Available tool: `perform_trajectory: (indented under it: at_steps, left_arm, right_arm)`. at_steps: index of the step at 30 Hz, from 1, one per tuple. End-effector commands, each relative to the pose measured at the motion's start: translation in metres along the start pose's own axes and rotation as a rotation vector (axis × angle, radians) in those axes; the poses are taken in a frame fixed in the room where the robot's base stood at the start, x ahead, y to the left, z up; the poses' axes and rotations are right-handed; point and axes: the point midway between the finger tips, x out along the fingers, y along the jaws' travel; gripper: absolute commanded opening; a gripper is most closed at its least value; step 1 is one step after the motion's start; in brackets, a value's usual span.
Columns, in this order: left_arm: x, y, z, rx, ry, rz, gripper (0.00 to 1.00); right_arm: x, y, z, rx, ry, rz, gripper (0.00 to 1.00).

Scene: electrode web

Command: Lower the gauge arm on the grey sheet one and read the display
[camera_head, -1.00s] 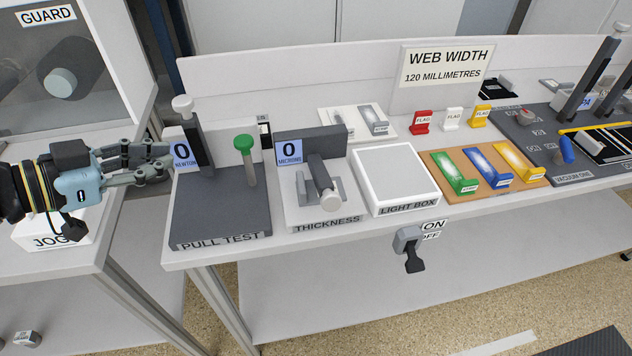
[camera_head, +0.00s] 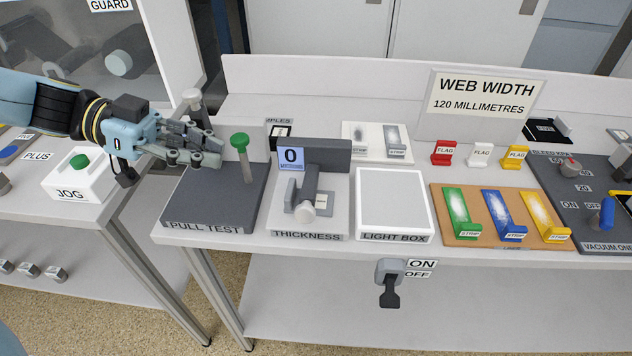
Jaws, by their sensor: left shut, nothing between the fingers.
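The thickness gauge (camera_head: 341,160) stands on a light grey base labelled THICKNESS. Its blue display (camera_head: 290,158) reads 0. The gauge arm (camera_head: 309,186) slopes towards the front and ends in a pale round knob (camera_head: 304,212). A small pale grey labelled piece (camera_head: 325,201) lies beside the knob; I cannot tell whether the arm touches it. My left gripper (camera_head: 205,150) is shut and empty. It is over the back of the pull test plate, left of the gauge and apart from it. It hides the pull test display. My right gripper is not in view.
The pull test plate (camera_head: 203,207) has an upright green-knobbed lever (camera_head: 239,141) between my left gripper and the gauge. The light box (camera_head: 393,199) stands right of the gauge. An ON/OFF switch (camera_head: 389,272) hangs at the bench's front edge.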

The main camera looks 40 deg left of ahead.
Motion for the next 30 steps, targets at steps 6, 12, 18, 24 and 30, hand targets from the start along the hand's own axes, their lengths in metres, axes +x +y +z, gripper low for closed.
perform_trajectory:
  at_steps: [6, 12, 18, 24, 30]
  left_arm:
    - [0.027, 0.000, 0.004, 0.004, 0.005, 0.002, 0.00]
    - [0.067, -0.001, 0.007, 0.005, 0.005, 0.002, 0.00]
    - [0.100, -0.001, 0.006, 0.006, 0.004, 0.001, 0.00]
    - [0.119, -0.001, 0.021, 0.001, 0.005, -0.001, 0.00]
    - [0.127, 0.000, 0.028, 0.001, 0.001, 0.000, 0.00]
  right_arm:
    - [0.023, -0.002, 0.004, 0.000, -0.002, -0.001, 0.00]
    - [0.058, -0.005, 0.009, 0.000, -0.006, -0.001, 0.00]
    - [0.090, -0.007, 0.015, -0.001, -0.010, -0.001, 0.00]
    - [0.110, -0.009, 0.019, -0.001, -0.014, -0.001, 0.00]
    - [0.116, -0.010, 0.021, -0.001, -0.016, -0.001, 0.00]
